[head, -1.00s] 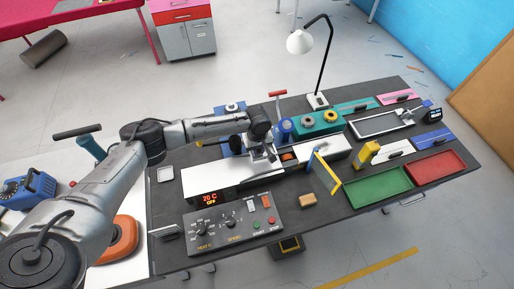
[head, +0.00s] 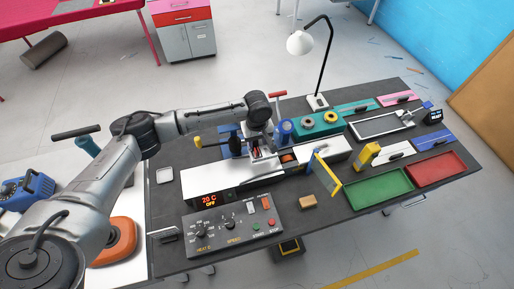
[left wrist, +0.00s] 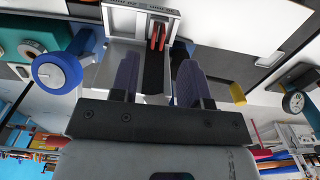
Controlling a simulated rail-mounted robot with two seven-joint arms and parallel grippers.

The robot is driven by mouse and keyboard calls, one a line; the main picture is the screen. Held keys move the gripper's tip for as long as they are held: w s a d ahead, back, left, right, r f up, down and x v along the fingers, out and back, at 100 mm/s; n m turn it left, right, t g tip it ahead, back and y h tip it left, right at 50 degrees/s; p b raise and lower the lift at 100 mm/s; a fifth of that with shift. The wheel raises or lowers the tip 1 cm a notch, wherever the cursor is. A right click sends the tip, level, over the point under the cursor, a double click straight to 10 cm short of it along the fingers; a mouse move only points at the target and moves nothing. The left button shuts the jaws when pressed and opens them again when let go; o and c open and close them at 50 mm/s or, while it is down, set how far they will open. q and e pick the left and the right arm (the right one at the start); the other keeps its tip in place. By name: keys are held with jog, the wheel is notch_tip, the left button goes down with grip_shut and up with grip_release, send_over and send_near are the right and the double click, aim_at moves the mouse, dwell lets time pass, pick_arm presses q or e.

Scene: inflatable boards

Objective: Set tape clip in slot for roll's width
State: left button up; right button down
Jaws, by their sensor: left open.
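A white device (head: 215,180) runs along the bench. In the left wrist view its white frame (left wrist: 117,18) carries a printed number scale, with a small red clip-like piece (left wrist: 157,36) at its middle; I cannot tell which slot it is in. My left gripper (head: 262,152) is over the middle of the device. In the left wrist view my left gripper (left wrist: 158,82) is open, its two purple fingers apart, with the red piece ahead of the gap and not between the tips. A blue roll (head: 284,130) stands beside the device; it also shows in the left wrist view (left wrist: 57,73). My right gripper is not in view.
A control box (head: 232,222) with knobs stands in front of the device. A yellow upright plate (head: 326,174) and a tan block (head: 308,202) are to the right. Green (head: 379,188) and red (head: 436,167) trays lie further right. A lamp (head: 300,43) stands behind.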

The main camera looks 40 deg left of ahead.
aim_at(257, 151)
pick_arm(q)
notch_tip(257, 151, up, 6)
jog(key=r, duration=0.1)
jog(key=s+d+f+m+t+h, duration=0.1)
jog(key=s+d+f+m, duration=0.5)
jog(key=d, duration=0.3)
jog(key=s+d+f+m+t+h, duration=0.1)
jog(key=s+d+f+m, duration=0.3)
jog(key=s+d+f, duration=0.4)
jog(key=s+a+m+y, duration=0.1)
jog(key=s+a, duration=0.1)
jog(key=s, duration=0.7)
jog(key=s+a+r+m+t, duration=0.1)
jog(key=s+a+m, duration=0.1)
jog(key=s, duration=0.8)
jog(key=shift+s+a+t+y, duration=0.2)
jog(key=shift+a+t+y, duration=0.1)
jog(key=shift+y, duration=0.1)
jog(key=shift+d+r, duration=0.1)
jog(key=shift+r, duration=0.05)
